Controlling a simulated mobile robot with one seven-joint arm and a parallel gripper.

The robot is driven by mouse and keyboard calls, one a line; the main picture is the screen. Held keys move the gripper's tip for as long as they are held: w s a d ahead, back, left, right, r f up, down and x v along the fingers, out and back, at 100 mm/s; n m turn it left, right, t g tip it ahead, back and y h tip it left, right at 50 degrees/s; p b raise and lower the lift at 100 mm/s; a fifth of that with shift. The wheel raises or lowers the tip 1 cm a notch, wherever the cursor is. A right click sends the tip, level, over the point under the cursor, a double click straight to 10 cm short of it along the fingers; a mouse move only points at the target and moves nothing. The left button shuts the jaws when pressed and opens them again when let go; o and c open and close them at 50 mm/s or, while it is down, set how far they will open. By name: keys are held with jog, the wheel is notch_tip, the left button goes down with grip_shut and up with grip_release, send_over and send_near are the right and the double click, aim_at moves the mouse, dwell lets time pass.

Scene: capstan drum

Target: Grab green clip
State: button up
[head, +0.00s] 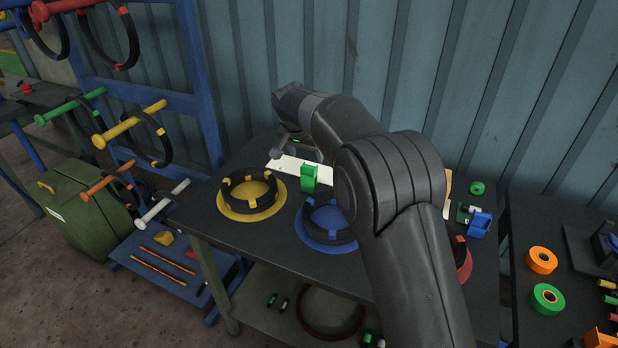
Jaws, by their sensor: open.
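A green clip (310,178) stands at the front right end of a white plate (284,168) on the dark workbench. My arm reaches in from the lower right and bends over the bench, hiding part of it. My gripper (284,144) is open, behind and a little left of the green clip in the picture, and apart from it. The wrist and arm partly hide the gripper, so its fingers show only in part. I see nothing held in it.
A yellow ring holder (226,206) and a blue ring holder (311,236) sit in front of the clip. A blue clip (480,225) and a green roll (477,188) lie to the right. A corrugated wall (300,60) closes the back; a blue rack (205,110) stands left.

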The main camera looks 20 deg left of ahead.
aim_at(309, 166)
jog(key=x, duration=0.9)
jog(key=shift+a+f, duration=0.15)
jog(key=shift+f, duration=0.3)
jog(key=shift+c, duration=0.3)
jog(key=c, duration=1)
jog(key=shift+r, duration=0.15)
